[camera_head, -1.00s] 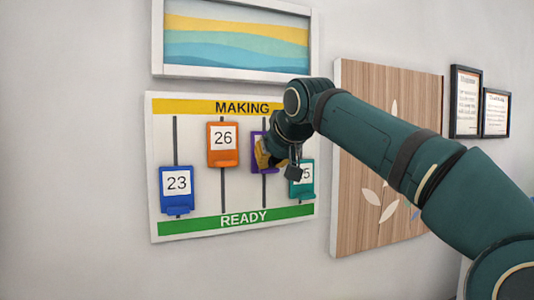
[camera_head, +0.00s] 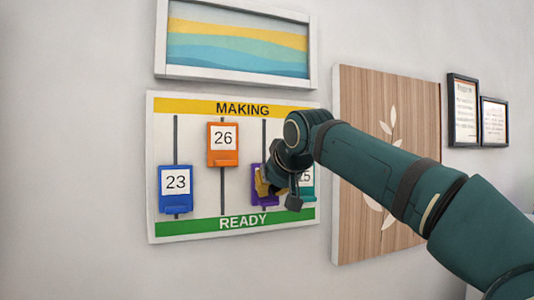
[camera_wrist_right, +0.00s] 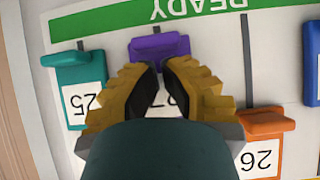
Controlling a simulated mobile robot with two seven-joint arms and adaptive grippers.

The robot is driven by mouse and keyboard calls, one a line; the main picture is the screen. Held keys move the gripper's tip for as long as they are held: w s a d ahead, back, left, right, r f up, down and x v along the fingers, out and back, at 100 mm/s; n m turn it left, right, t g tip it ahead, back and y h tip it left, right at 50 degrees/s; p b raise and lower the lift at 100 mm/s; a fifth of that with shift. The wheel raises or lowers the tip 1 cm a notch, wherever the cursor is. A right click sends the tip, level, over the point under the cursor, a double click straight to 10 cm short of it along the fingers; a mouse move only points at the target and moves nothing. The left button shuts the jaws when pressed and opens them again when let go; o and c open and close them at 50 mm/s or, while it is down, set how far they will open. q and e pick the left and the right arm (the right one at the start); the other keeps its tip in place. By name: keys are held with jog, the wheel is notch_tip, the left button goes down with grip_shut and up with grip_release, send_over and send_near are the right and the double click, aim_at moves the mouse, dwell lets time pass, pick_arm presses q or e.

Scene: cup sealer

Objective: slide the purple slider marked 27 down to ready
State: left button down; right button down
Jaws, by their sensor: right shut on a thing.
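The purple slider (camera_head: 256,184) is low on its track on the white board (camera_head: 197,147), just above the green READY strip (camera_head: 242,222). My right gripper (camera_head: 267,186) is in front of it and hides most of it, including its label. In the right wrist view the purple slider's ledge (camera_wrist_right: 159,46) lies close to the green strip, and the "27" label is mostly covered. My right gripper (camera_wrist_right: 160,68) is shut on the purple slider, its yellow fingers at the ledge. My left gripper is not in view.
The orange slider 26 (camera_head: 223,155) is high on its track. The blue slider 23 (camera_head: 176,205) and the teal slider 25 (camera_head: 307,181) are low. The teal one sits close beside my right gripper. A wooden panel (camera_head: 357,140) hangs to the right.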

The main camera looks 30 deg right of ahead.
jog(key=v, duration=0.6)
jog(key=shift+p, duration=0.35)
jog(key=shift+s, duration=0.15)
